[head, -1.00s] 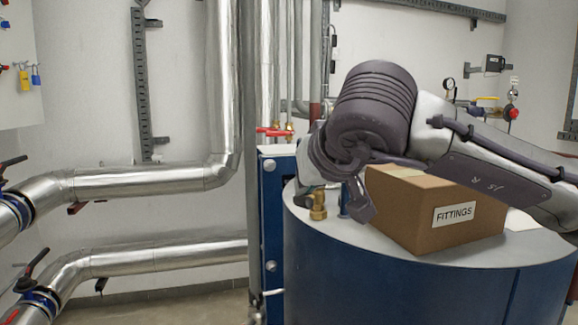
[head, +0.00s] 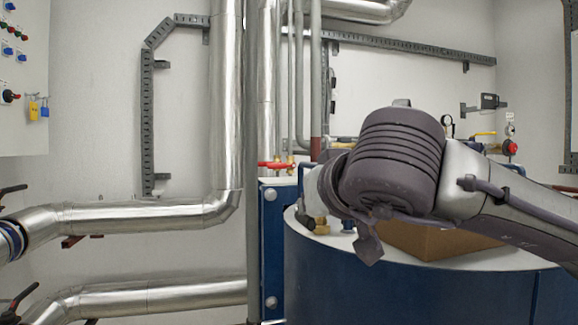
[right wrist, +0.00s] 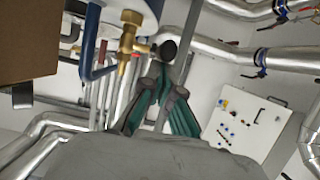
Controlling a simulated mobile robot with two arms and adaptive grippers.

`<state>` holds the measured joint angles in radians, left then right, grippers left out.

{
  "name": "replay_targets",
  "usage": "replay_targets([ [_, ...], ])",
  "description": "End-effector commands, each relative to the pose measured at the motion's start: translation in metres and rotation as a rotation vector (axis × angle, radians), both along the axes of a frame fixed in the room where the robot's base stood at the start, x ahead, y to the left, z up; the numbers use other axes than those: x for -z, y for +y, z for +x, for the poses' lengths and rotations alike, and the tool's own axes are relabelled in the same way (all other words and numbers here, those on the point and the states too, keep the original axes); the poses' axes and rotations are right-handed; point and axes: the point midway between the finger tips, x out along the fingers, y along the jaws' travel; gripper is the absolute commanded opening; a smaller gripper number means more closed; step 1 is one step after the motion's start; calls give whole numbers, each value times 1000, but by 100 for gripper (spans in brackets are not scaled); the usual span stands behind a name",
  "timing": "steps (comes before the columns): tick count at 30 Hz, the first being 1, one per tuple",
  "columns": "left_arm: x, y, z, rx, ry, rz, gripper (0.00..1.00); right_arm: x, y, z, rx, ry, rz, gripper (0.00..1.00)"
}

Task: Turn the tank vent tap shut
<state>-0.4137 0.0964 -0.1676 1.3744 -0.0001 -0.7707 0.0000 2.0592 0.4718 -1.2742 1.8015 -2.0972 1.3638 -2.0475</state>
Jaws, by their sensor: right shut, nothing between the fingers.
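The head view hides these fingertips behind my wrist. My left gripper is not in view.
A cardboard box (head: 430,241) stands on the blue tank (head: 400,290) beneath my right arm; it also shows in the right wrist view (right wrist: 50,40). A vertical grey pipe (head: 252,120) and red-handled valves (head: 275,165) stand left of the tank. Silver pipes (head: 130,215) run along the wall.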

Motion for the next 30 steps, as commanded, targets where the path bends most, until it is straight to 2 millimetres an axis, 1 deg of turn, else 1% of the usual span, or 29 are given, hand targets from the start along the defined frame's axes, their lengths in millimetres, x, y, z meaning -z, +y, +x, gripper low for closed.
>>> replay_targets([
  [1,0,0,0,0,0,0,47,4,1,0,-1,8,-5,0],
  [14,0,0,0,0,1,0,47,6,1,-1,-2,13,-7,0],
  [17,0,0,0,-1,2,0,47,5,0,-4,-3,13,-6,0],
  [20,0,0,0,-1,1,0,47,0,-3,-14,-3,10,-5,0],
  [23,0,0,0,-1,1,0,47,-7,-9,-30,-2,7,-6,0],
  [30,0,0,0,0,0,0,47,-27,-24,-76,-2,1,-2,0],
])
